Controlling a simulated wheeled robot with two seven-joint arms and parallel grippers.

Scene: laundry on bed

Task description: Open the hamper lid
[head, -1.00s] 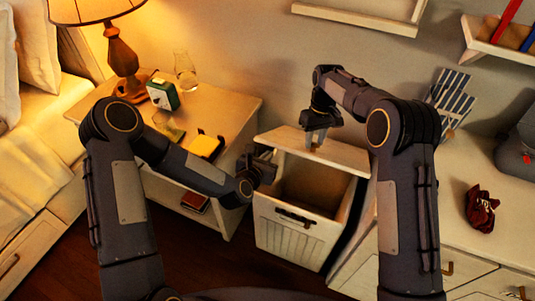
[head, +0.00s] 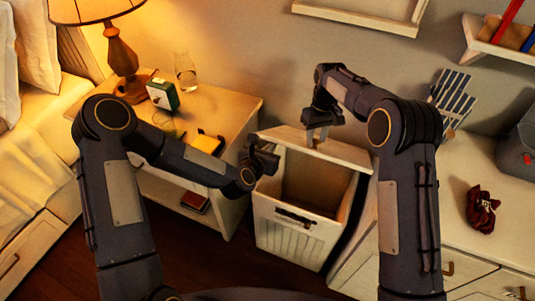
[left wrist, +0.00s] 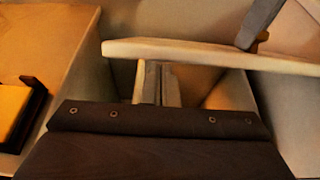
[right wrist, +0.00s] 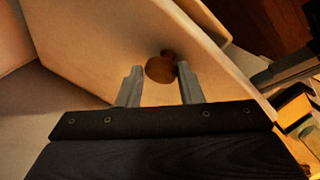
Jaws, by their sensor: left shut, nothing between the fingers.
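The white hamper (head: 296,236) stands between the nightstand and the dresser. Its lid (head: 345,150) is tilted up, with the dark inside showing below its edge. My left gripper (head: 270,162) is shut and empty at the lid's left front corner. In the left wrist view its fingertips (left wrist: 155,68) reach under the lid's edge (left wrist: 190,52). My right gripper (head: 318,138) is above the lid. In the right wrist view its fingers (right wrist: 157,75) are apart on either side of the round wooden knob (right wrist: 160,68); I cannot tell whether they touch it.
The nightstand (head: 237,110), with lamp (head: 122,55), green clock (head: 163,95) and yellow item (head: 207,143), is close to my left forearm. The dresser (head: 440,190), with a dark red cloth (head: 482,208), is at right. The wall is behind the hamper.

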